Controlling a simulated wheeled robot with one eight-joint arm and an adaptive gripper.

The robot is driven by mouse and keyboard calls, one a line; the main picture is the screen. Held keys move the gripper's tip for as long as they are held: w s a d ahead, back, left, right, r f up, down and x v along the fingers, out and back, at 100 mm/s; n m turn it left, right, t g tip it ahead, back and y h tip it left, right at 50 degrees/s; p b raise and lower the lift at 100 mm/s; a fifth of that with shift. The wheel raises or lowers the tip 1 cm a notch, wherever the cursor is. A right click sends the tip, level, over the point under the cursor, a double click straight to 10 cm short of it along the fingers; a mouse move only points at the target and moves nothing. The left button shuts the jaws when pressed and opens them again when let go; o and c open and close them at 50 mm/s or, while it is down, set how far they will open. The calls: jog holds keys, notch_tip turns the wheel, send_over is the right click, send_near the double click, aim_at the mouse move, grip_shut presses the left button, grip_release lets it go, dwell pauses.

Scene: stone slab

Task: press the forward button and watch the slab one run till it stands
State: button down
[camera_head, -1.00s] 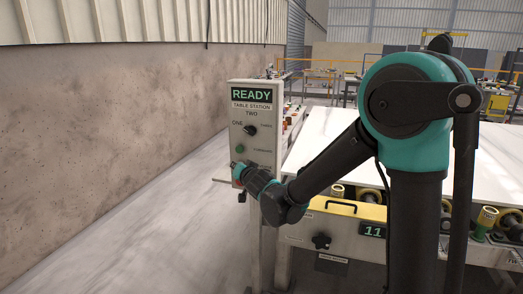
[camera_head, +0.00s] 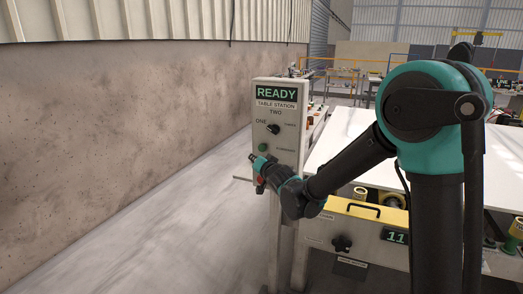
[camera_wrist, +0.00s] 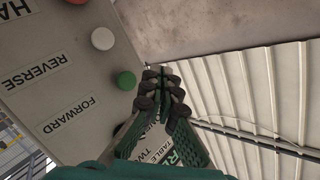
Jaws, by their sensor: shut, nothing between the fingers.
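The control box (camera_head: 278,125) stands left of the slab, its display reading READY above TABLE STATION. Its selector knob (camera_head: 273,129) sits near the words ONE and TWO. The green forward button (camera_head: 262,147) is below the knob and looks unlit; it also shows in the wrist view (camera_wrist: 126,81) beside the label FORWARD. My gripper (camera_head: 254,159) is shut and empty, just below and left of the button in the head view. In the wrist view my fingertips (camera_wrist: 160,75) are right of the button, with a small gap. The white slab (camera_head: 350,130) lies flat on the roller table, partly hidden by my arm.
A white button (camera_wrist: 103,38) beside REVERSE and a red one (camera_wrist: 75,2) sit near the green button. A counter (camera_head: 396,237) on the table front reads 11. A concrete wall (camera_head: 120,160) is at left, with open floor (camera_head: 170,225) before it.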

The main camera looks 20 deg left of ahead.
aim_at(262, 148)
jog(key=shift+w+d, duration=0.15)
jog(key=shift+w, duration=1.25)
jog(key=shift+w+d, duration=0.1)
jog(key=shift+w, duration=1.25)
jog(key=shift+w, duration=0.1)
jog(key=shift+w, duration=0.35)
